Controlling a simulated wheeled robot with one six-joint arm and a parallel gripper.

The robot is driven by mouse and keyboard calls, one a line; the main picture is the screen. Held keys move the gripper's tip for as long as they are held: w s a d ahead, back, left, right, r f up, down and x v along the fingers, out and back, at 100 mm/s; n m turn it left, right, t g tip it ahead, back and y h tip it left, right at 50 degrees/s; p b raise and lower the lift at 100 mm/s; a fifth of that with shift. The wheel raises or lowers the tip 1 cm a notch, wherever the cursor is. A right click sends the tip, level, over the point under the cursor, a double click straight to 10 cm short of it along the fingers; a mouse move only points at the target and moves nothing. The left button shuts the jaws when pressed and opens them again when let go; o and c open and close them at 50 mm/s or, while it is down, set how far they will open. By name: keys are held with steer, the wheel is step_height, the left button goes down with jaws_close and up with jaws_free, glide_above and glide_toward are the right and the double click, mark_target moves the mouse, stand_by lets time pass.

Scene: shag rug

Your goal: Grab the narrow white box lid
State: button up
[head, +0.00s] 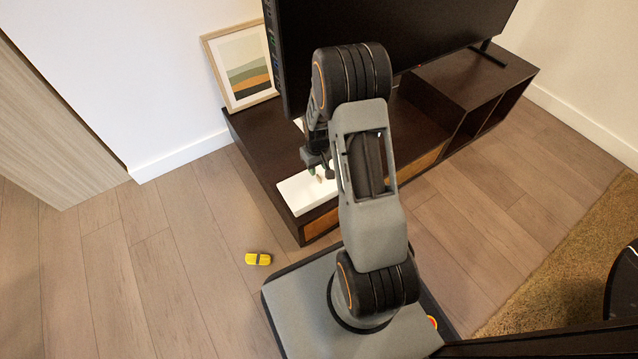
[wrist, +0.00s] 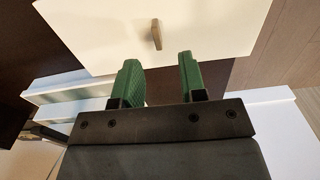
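The narrow white box lid (head: 300,195) lies at the near left corner of the dark TV stand, partly hidden by my arm. In the wrist view the white lid (wrist: 225,25) fills the top middle and has a small tan handle (wrist: 155,34) standing up from it. My gripper (head: 320,170) is over the lid's far part in the head view. In the wrist view my gripper (wrist: 160,75) has its two green fingers apart, with nothing between them. The handle lies just beyond the fingertips, roughly in line with the gap.
White slatted pieces (wrist: 70,85) show left of the fingers. A yellow toy car (head: 258,259) lies on the clear wooden floor.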

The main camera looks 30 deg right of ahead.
mark_target(319, 177)
steer(key=shift+s+d+f+b, duration=0.15)
steer(key=shift+f+b, duration=1.7)
steer(key=shift+f, duration=0.9)
steer(key=shift+c, duration=0.3)
steer(key=shift+r, duration=0.1)
jaws_close()
